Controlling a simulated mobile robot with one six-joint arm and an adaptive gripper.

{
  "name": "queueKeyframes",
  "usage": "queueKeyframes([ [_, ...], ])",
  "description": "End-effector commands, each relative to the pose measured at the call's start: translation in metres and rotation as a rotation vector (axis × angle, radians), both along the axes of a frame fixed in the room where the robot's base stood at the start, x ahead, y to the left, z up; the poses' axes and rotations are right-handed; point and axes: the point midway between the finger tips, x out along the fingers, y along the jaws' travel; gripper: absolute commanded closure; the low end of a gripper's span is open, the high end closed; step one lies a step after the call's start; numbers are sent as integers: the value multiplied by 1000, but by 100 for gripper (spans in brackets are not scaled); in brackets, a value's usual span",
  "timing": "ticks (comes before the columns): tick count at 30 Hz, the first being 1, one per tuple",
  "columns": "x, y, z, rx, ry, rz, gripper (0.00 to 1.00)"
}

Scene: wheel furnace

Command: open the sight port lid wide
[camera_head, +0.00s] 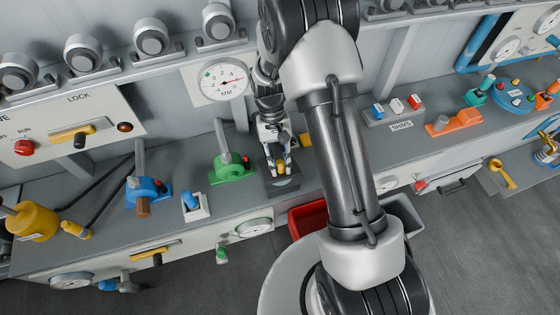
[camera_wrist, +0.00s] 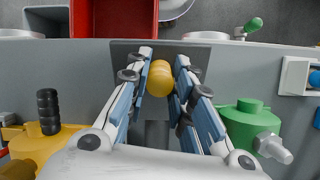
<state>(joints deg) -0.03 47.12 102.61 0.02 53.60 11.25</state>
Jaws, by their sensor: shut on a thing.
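A yellow knob (camera_head: 281,168) sits at a dark grey plate (camera_head: 284,185) on the bench, which looks like the sight port lid. My gripper (camera_head: 280,163) comes down over the knob with a finger on each side. In the wrist view the yellow knob (camera_wrist: 160,78) is between the fingertips, and my gripper (camera_wrist: 161,72) is shut on it. The dark plate (camera_wrist: 122,52) shows behind the fingers there. Much of the plate and any hinge are hidden by my gripper, so I cannot tell how far the lid stands open.
A green fitting (camera_head: 231,168) stands close to the left of my gripper, and a yellow fitting (camera_wrist: 32,142) with a black ribbed handle stands on its other side. A red bin (camera_head: 308,217) is below the bench's front edge. A dial gauge (camera_head: 222,81) is behind.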

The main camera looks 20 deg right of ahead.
Motion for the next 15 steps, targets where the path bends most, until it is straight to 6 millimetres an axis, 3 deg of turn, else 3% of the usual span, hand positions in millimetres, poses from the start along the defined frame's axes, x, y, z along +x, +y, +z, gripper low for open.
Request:
queueKeyframes([
  [1,1,0,1,-1,-3,0,100],
  [2,1,0,1,-1,-3,-1,78],
  [10,1,0,5,0,-5,0,60],
  [15,2,0,32,0,-8,-1,57],
])
